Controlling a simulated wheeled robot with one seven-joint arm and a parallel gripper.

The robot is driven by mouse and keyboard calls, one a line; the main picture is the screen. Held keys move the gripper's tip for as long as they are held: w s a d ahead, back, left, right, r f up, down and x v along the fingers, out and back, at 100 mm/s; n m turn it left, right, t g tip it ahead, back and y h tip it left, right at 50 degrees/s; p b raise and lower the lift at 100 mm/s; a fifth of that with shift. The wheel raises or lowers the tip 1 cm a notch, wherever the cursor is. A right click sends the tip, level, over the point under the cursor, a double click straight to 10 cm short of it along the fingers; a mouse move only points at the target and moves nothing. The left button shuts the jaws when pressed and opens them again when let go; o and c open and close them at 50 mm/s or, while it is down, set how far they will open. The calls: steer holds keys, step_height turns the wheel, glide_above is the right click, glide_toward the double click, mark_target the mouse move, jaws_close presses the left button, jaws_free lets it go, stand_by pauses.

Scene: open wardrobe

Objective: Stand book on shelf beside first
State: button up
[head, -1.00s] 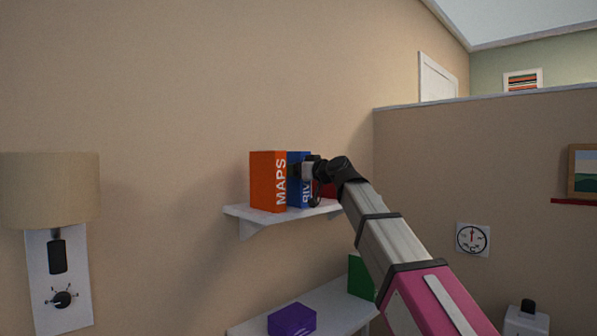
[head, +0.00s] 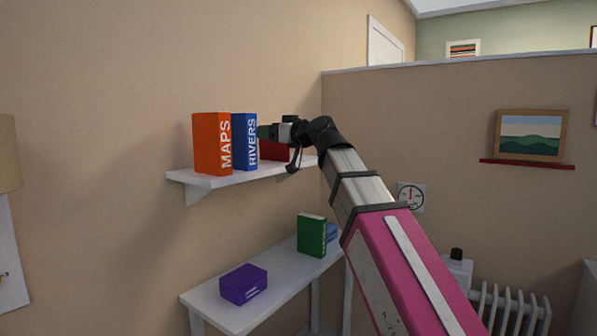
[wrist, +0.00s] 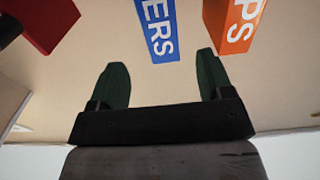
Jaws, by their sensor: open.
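The orange MAPS book (head: 211,144) and the blue RIVERS book (head: 244,142) stand upright side by side on the wall shelf (head: 213,181). My gripper (head: 268,131) is to the right of the blue book in the head view, apart from it and above a red object (head: 273,150) that it partly hides. In the wrist view my gripper (wrist: 158,72) has its two dark green fingers spread with nothing between them. The blue book (wrist: 158,28), orange book (wrist: 234,25) and red object (wrist: 45,22) show beyond the fingers there.
A lower white table (head: 222,312) holds a purple box-like book (head: 244,284), a green book (head: 311,236) standing upright and a blue object (head: 331,232) partly behind it. A partition wall with a picture (head: 534,135) and a clock (head: 410,196) is at the right.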

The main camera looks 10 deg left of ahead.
steer(key=w+d+f+m+g+h, duration=0.1)
steer(key=w+d+f+m+h, duration=0.3)
steer(key=f, duration=0.9)
steer(key=w+d+f+h, duration=0.2)
steer(key=d+f, duration=0.5)
steer(key=f, duration=0.6)
steer(key=w+d+f+m+g+h, duration=0.1)
steer(key=w+d+f+m+h, duration=0.3)
steer(key=f, duration=0.9)
steer(key=s+d+f+m+g+h, duration=0.1)
steer(key=s+d+f+g+h, duration=0.1)
steer(key=s+d+f, duration=0.3)
steer(key=s+d+f+m+g+h, duration=0.2)
steer(key=s+d+f, duration=0.4)
steer(key=d+f, duration=0.5)
steer(key=s+d+f+m+g+h, duration=0.1)
steer(key=s+d+f, duration=0.5)
steer(key=f, duration=1)
steer(key=d+g+h, duration=0.1)
steer(key=d, duration=0.1)
steer(key=shift+d+m, duration=0.3)
steer(key=shift+d, duration=0.05)
